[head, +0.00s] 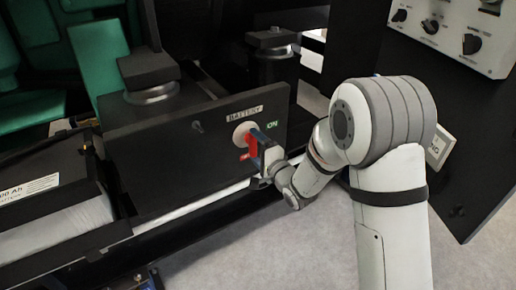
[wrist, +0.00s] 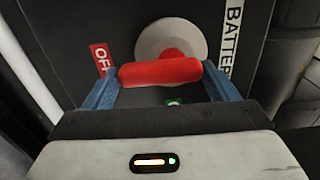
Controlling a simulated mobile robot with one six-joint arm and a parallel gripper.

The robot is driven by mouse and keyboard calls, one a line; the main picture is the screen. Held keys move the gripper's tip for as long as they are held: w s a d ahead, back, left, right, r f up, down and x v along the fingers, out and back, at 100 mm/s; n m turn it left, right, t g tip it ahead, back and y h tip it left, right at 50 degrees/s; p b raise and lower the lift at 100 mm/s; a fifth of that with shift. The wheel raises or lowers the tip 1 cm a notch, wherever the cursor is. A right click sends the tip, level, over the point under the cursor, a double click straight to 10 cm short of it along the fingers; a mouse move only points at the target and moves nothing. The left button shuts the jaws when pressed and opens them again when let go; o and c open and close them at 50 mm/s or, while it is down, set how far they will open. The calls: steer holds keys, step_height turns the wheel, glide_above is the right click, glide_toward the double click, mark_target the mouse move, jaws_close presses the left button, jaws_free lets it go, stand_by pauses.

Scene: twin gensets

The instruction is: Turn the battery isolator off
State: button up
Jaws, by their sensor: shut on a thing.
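The battery isolator has a red handle (wrist: 150,74) in front of a pale round plate (wrist: 148,40); the handle also shows in the head view (head: 251,146). In the wrist view the handle lies crosswise, its left end near the red OFF label (wrist: 101,58). The green ON label (head: 272,125) is right of the plate in the head view; in the wrist view it is mostly hidden below the handle. My gripper (wrist: 161,70) is shut on the red handle, one blue finger at each end. In the head view my gripper (head: 262,149) partly covers the switch.
The isolator sits on a dark upright panel (head: 170,155) under a BATTERY label (head: 259,114). A dark post mount (head: 272,55) stands behind it. A battery (head: 40,205) is at left, and a control panel (head: 445,30) with knobs is at upper right. Pale floor (head: 250,250) is open below.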

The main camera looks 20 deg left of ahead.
steer(key=o, duration=0.9)
steer(key=shift+a, duration=0.1)
steer(key=shift+o, duration=0.2)
steer(key=p+v, duration=0.1)
steer(key=v, duration=0.6)
steer(key=shift+s+d+p, duration=0.25)
steer(key=shift+s+p, duration=0.05)
